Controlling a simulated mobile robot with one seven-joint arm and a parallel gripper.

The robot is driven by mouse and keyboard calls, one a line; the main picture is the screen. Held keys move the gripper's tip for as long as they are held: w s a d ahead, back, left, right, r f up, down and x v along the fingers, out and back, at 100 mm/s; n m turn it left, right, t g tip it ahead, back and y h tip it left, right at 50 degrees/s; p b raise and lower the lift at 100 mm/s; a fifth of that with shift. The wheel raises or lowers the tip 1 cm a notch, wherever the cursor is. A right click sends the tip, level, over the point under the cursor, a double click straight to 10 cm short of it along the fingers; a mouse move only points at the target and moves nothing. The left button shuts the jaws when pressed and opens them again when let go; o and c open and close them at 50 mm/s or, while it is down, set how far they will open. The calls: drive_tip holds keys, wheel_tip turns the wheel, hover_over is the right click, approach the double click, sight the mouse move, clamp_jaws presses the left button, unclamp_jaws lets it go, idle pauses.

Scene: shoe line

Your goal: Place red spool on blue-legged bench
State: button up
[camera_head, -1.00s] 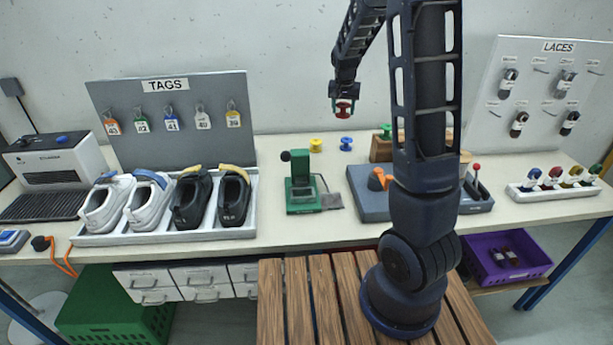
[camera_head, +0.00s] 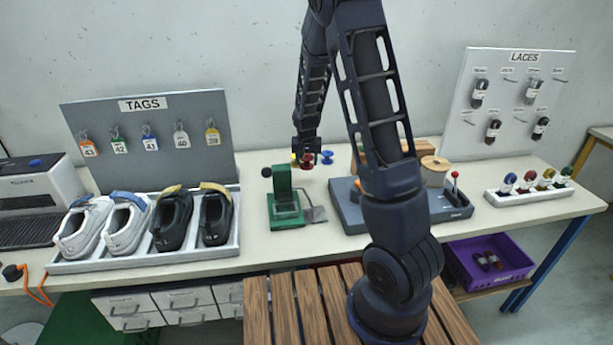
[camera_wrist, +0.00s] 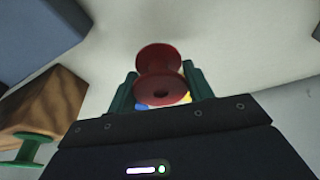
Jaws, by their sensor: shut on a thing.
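The red spool (camera_head: 307,162) is low over the back part of the pale bench (camera_head: 253,215), whose blue leg shows at the right. My gripper (camera_head: 305,151) is above the spool, pointing down. In the wrist view the red spool (camera_wrist: 160,75) sits between the green fingers of my gripper (camera_wrist: 162,90), which are shut on it. I cannot tell whether the spool touches the bench top. A blue spool (camera_head: 327,157) stands just right of it, and a yellow spool (camera_head: 295,158) is partly hidden at its left.
A green device (camera_head: 284,200) stands in front of the spools. A blue-grey box (camera_head: 350,212) with a red-knobbed lever is to the right. A shoe tray (camera_head: 150,257) is at the left. The bench between tray and device is clear.

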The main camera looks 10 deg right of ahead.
sight(307, 160)
drive_tip(key=shift+f, duration=3.6)
drive_tip(key=o, duration=1)
drive_tip(key=shift+f, duration=0.1)
drive_tip(key=shift+c, duration=0.2)
drive_tip(key=v, duration=1.2)
drive_tip(key=shift+r, duration=0.25)
drive_tip(key=s+d+r+y, duration=0.1)
drive_tip(key=s+d+r, duration=0.3)
drive_tip(key=s+r, duration=0.45)
drive_tip(key=s+d+r, duration=0.2)
drive_tip(key=s+r, duration=0.2)
drive_tip(key=s, duration=0.4)
drive_tip(key=s+d+r+n+t, duration=0.1)
drive_tip(key=s+d+r, duration=0.1)
drive_tip(key=s+r, duration=0.3)
drive_tip(key=s+d+r+n, duration=0.1)
drive_tip(key=s+r, duration=0.4)
drive_tip(key=s, duration=0.6)
drive_tip(key=shift+d, duration=0.85)
drive_tip(key=shift+s+r, duration=0.15)
